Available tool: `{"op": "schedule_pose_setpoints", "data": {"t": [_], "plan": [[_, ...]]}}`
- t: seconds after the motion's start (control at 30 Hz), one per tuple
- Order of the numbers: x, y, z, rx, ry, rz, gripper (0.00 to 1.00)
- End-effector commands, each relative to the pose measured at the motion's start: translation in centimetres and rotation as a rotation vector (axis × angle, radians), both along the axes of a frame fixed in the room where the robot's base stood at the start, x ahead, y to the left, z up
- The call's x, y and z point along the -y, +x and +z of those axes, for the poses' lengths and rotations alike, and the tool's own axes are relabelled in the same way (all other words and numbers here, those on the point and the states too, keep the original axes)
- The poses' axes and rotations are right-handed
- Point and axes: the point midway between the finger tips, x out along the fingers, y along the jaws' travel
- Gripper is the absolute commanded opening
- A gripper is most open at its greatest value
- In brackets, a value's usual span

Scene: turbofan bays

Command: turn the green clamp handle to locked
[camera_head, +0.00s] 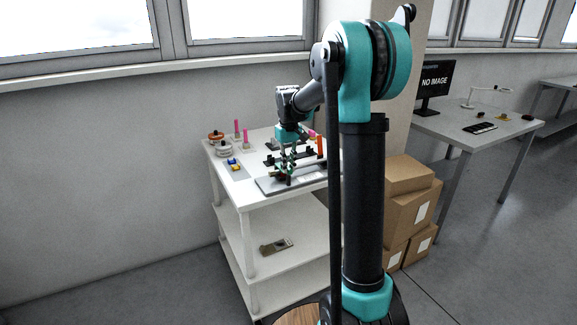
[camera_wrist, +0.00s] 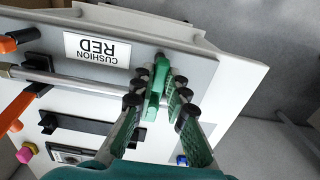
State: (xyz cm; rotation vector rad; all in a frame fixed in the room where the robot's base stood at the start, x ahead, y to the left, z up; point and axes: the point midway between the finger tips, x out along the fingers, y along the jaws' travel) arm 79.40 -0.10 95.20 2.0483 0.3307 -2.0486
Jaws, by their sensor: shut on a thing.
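The green clamp handle (camera_wrist: 157,82) stands up at the end of a grey rod on a clamp board (camera_wrist: 200,68) in the wrist view. My gripper (camera_wrist: 158,92) is shut on the green handle, with green finger pads on both sides of it. In the head view my gripper (camera_head: 287,165) is over the board on the white cart, and the handle is too small to make out there. Orange handles (camera_wrist: 18,112) show at the left of the wrist view.
The white cart (camera_head: 232,185) also holds pink pegs (camera_head: 237,128), round parts (camera_head: 222,149) and a small blue-and-yellow item (camera_head: 234,164). Cardboard boxes (camera_head: 408,205) are stacked right of the cart. A desk with a monitor (camera_head: 435,82) stands farther right.

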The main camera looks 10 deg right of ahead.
Motion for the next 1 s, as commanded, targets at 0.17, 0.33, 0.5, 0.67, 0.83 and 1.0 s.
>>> {"op": "schedule_pose_setpoints", "data": {"t": [0.17, 0.33, 0.5, 0.67, 0.83, 1.0], "plan": [[0.0, 0.04, 0.03, 0.001, 0.0, 0.011, 0.0], [0.0, 0.04, 0.03, 0.001, 0.0, 0.011, 0.0], [0.0, 0.03, 0.02, 0.001, 0.0, 0.01, 0.21], [0.0, 0.02, 0.01, 0.0, 0.0, 0.01, 0.34], [0.0, 0.01, 0.01, 0.0, 0.0, 0.009, 0.34], [0.0, 0.01, 0.59, 0.0, 0.0, 0.009, 0.34]]}}
